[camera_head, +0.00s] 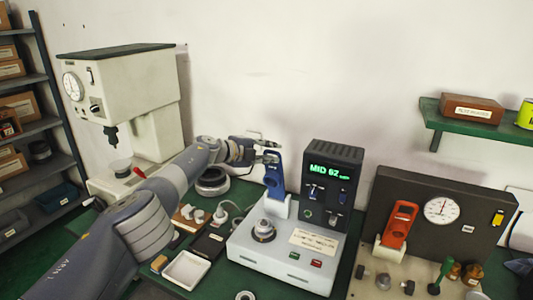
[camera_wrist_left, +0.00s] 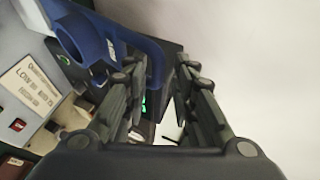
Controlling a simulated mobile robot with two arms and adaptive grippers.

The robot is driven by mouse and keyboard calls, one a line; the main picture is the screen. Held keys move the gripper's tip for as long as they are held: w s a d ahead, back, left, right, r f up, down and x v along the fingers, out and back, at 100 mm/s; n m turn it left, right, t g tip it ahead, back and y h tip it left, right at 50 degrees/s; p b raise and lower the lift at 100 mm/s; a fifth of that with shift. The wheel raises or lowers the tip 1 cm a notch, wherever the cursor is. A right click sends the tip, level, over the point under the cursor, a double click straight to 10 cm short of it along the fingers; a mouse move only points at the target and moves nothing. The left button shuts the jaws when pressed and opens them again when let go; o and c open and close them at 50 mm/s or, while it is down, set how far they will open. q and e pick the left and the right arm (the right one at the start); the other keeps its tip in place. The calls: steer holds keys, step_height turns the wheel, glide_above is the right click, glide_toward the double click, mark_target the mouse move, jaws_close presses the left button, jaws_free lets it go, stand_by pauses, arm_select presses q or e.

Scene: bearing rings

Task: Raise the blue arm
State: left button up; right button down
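The blue arm (camera_head: 273,178) stands upright on the pale test machine (camera_head: 250,247), beside a metal ring post (camera_head: 264,230). My left gripper (camera_head: 268,143) is at the top of the blue arm. In the left wrist view the blue arm (camera_wrist_left: 88,38) has a round eye and a curved bar. The bar runs behind the left finger and shows partly between the fingers. My left gripper (camera_wrist_left: 160,95) is open there, with a gap between its fingers. Whether a finger touches the bar is unclear. My right gripper is not in view.
A black display unit (camera_head: 333,180) reading "MID 62" stands right of the blue arm. A dark gauge panel with a red lever (camera_head: 397,225) is further right. A white tray (camera_head: 186,270) lies in front. A cream press (camera_head: 125,95) stands left.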

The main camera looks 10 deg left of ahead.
arm_select(q)
steer(key=shift+w+d+r, duration=0.2)
steer(key=shift+w+d, duration=0.1)
steer(key=shift+w, duration=0.1)
steer(key=shift+w+d+f, duration=0.15)
steer(key=shift+w+f, duration=0.05)
steer(key=shift+w, duration=0.25)
steer(key=shift+a, duration=0.45)
steer(key=shift+s+a+r, duration=0.1)
steer(key=shift+s+a, duration=0.1)
steer(key=v, duration=0.6)
steer(key=shift+s+d+f, duration=0.2)
steer(key=shift+s+f, duration=0.1)
steer(key=shift+s, duration=0.1)
